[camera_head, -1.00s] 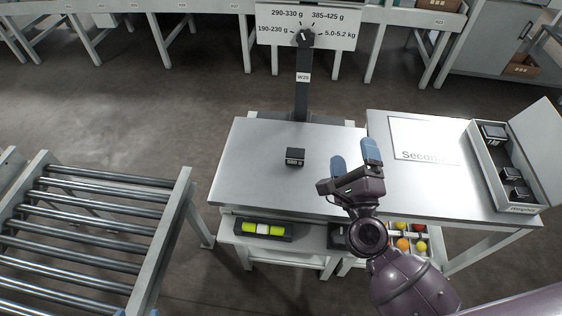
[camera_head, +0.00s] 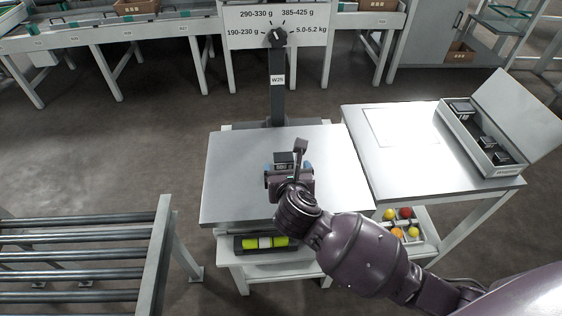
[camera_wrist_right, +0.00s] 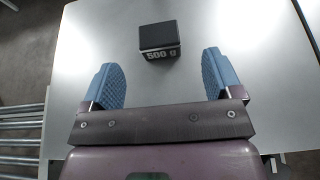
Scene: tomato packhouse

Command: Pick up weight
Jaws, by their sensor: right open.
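The weight (camera_head: 284,160) is a small black block that stands on the metal scale plate (camera_head: 232,180). In the right wrist view the weight (camera_wrist_right: 159,40) shows a "500 g" label on its near face. My right gripper (camera_head: 289,166) is open above the plate, just on the near side of the weight. In the wrist view its two blue fingers (camera_wrist_right: 163,80) are spread wide, with the weight ahead of them and roughly centred, not between the tips. Part of the weight is hidden by the gripper in the head view. My left gripper is not in view.
To the right a table (camera_head: 372,170) bears an open box (camera_head: 446,118) with several black weights. A roller conveyor (camera_head: 163,240) stands at the left.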

